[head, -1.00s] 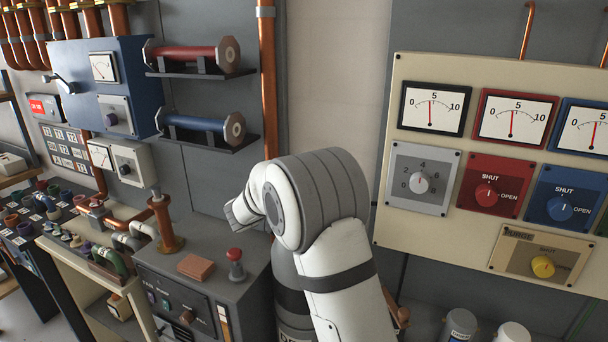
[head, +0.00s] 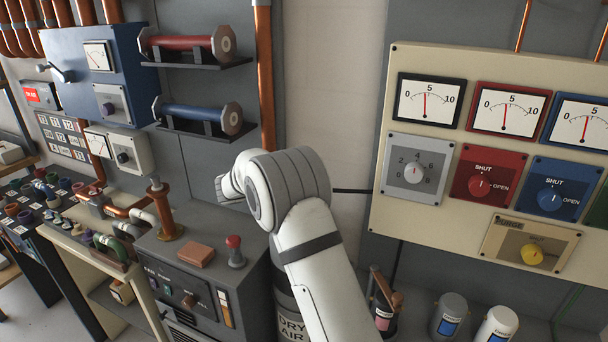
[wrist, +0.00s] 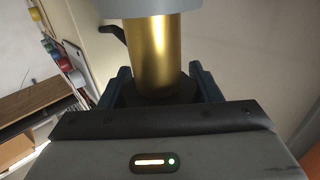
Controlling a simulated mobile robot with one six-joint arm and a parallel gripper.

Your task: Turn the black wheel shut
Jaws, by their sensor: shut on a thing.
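In the wrist view, a dark round piece that looks like the black wheel (wrist: 165,93) sits between the jaws of my gripper (wrist: 160,80). The two dark blue fingers are shut on its sides. A brass stem (wrist: 152,50) runs from it up to a grey body at the top edge of the picture. How far the wheel is turned cannot be seen. In the head view, my white arm hides both gripper and wheel. A grey cylinder marked DRY AIR (head: 291,326) shows partly behind the arm.
A cream panel (head: 385,220) with gauges and knobs hangs at the right. A grey cabinet (head: 190,265) with a red-topped lever (head: 234,250) stands left of the arm. Small bottles (head: 449,315) stand low at the right.

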